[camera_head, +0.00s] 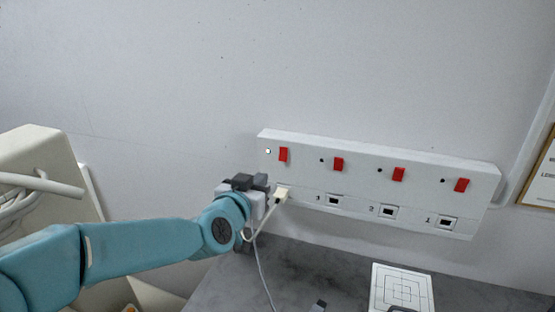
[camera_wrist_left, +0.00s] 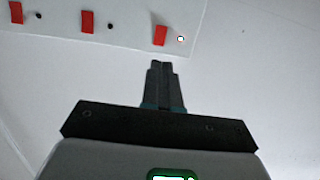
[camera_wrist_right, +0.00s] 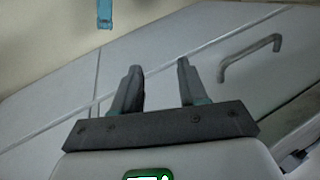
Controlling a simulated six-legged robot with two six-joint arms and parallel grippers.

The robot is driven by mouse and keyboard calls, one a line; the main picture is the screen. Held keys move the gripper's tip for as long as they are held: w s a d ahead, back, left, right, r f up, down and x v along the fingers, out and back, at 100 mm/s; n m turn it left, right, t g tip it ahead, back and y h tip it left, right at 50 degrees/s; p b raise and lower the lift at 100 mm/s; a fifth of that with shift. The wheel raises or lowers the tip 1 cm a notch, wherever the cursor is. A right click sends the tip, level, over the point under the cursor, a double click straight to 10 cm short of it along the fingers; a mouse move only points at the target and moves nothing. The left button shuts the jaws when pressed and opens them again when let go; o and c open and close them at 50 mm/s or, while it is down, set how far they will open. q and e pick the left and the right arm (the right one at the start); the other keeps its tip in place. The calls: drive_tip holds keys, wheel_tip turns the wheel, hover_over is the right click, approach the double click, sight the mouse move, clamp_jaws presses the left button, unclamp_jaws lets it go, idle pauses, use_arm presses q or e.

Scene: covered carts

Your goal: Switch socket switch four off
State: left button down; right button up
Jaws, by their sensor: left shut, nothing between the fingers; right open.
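A white socket panel (camera_head: 300,145) is on the wall with a row of red rocker switches. The leftmost switch (camera_head: 283,154), beside a lit white indicator (camera_head: 268,151), is over the socket with a pale plug (camera_head: 283,192); its number is hidden. The other sockets read 3, 2, 1. My left gripper (camera_head: 262,182) is shut and empty at the panel's lower left, close to the plug. In the left wrist view its tips (camera_wrist_left: 161,65) are just below that end switch (camera_wrist_left: 160,36), apart from it in the picture. My right gripper (camera_wrist_right: 160,72) is open and empty.
A dark grey worktop (camera_head: 260,275) is below the panel, with a white patterned plate (camera_head: 402,288) on it. White cables hang by my left gripper. A beige unit (camera_head: 40,165) stands left. A grey handle (camera_wrist_right: 250,52) on a pale surface shows in the right wrist view.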

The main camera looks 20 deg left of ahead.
use_arm(q)
drive_tip(key=p, duration=0.6)
approach(283, 158)
drive_tip(key=w, duration=0.6)
drive_tip(key=shift+d+f, duration=0.15)
drive_tip(key=shift+f, duration=0.15)
drive_tip(key=shift+w+f, duration=0.25)
drive_tip(key=shift+w, duration=0.2)
drive_tip(key=shift+s, duration=0.1)
